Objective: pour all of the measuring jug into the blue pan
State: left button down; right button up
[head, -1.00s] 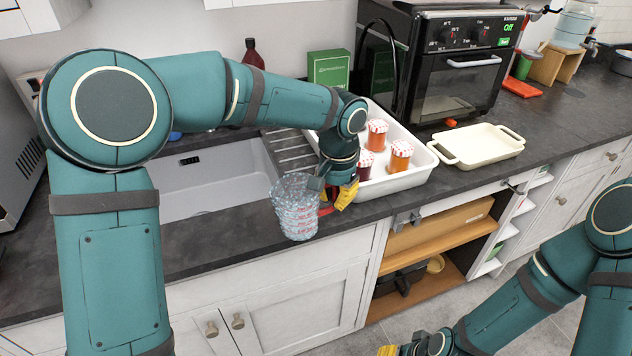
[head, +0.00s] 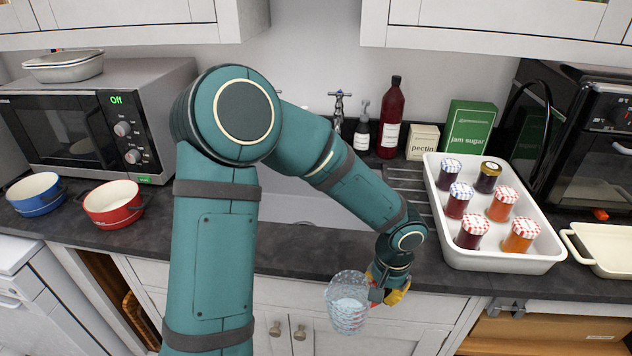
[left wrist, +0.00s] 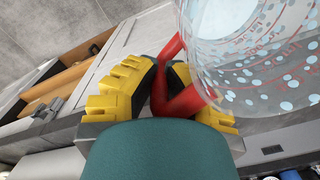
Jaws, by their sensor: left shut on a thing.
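The clear measuring jug (head: 347,303) with red markings hangs in front of the counter edge, below the sink, roughly upright. My left gripper (head: 386,291) is shut on its red handle (left wrist: 182,103), on the jug's right side in the head view. The left wrist view shows the jug wall (left wrist: 262,75) beside the yellow finger pads of the gripper (left wrist: 163,82). Something pale and bluish shows inside; its level is hard to tell. The blue pan (head: 37,197) with a cream inside stands at the far left of the counter. My right gripper is out of view.
A red pan (head: 112,205) stands right of the blue pan, and a microwave (head: 95,115) stands behind both. A white tray (head: 500,262) of several jars is on the right. Counter right of the red pan is clear; my left arm crosses the sink.

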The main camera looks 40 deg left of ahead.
aim_at(38, 195)
jog(key=k+j, duration=0.2)
jog(key=j, duration=0.2)
jog(key=k+j+u, duration=0.15)
jog(key=j, duration=0.2)
jog(key=k+j, duration=0.25)
jog(key=j, duration=0.15)
jog(key=k+j+u, duration=0.15)
jog(key=j, duration=0.25)
jog(key=k+j, duration=0.2)
jog(key=j, duration=0.2)
jog(key=k+j+u, duration=0.15)
jog(key=j, duration=0.3)
jog(key=k+j, duration=0.1)
jog(key=j, duration=0.3)
jog(key=k+j+u, duration=0.15)
jog(key=j, duration=0.3)
jog(key=i+j, duration=0.15)
jog(key=i, duration=0.1)
